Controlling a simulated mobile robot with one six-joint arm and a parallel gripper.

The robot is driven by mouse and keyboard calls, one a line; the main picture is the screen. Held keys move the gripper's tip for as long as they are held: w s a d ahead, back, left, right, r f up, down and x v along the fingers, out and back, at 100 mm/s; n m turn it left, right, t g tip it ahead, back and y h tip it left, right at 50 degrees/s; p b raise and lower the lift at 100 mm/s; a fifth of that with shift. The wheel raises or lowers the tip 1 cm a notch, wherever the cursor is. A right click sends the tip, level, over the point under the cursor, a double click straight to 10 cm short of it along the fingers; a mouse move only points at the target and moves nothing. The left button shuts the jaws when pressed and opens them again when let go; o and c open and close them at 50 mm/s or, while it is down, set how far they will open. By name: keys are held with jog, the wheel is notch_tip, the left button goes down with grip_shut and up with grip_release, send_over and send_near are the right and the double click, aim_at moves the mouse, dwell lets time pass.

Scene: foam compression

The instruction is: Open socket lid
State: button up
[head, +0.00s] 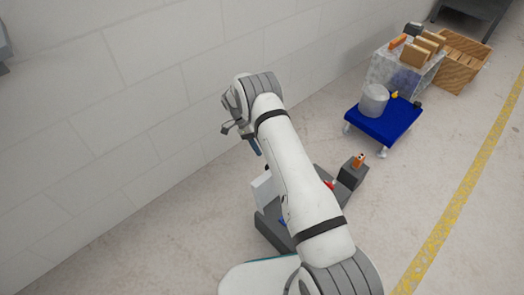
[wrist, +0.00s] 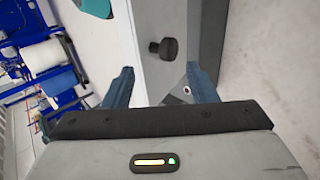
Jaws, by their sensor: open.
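In the wrist view a black knob (wrist: 165,48) stands out from a light grey panel (wrist: 158,15). I cannot tell for sure whether this panel is the socket lid. My gripper (wrist: 162,74) is open and empty, its two blue fingers spread to either side below the knob. The knob lies ahead of the gap between the fingertips, and no finger visibly touches it. My arm hides much of that unit, and the knob cannot be made out there.
A grey block with an orange-topped part (head: 352,172) stands right of my arm. Farther back are a blue cart (head: 397,125) with a grey pot (head: 373,100) and a wooden crate (head: 468,60). A wall runs along the left. The floor at right is clear.

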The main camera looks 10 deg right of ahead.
jog(key=shift+c, duration=1.4)
jog(key=shift+r+n+t+y, duration=0.1)
jog(key=shift+n+t+y, duration=0.2)
jog(key=shift+n, duration=0.4)
jog(key=shift+c, duration=0.8)
jog(key=n+t+y+p, duration=0.1)
jog(key=n, duration=0.1)
jog(key=shift+a+n, duration=0.15)
jog(key=shift+n, duration=0.25)
jog(key=c, duration=0.3)
jog(key=n, duration=0.1)
jog(key=n+t+y, duration=0.1)
jog(key=n, duration=0.1)
jog(key=n+t, duration=0.1)
jog(key=shift+a+r+n+y+p, duration=0.25)
jog(key=shift+r+n+y+p, duration=0.05)
jog(key=shift+y+p, duration=0.1)
grip_shut()
notch_tip(320, 180, up, 4)
jog(key=n+t+y+p, duration=0.2)
jog(key=n+t, duration=0.3)
jog(key=n, duration=0.4)
notch_tip(320, 180, down, 10)
jog(key=f+b, duration=0.1)
jog(key=b, duration=0.4)
jog(key=shift+s+d+r+b, duration=0.35)
jog(key=shift+s+d+r, duration=0.7)
jog(key=shift+s+d, duration=0.15)
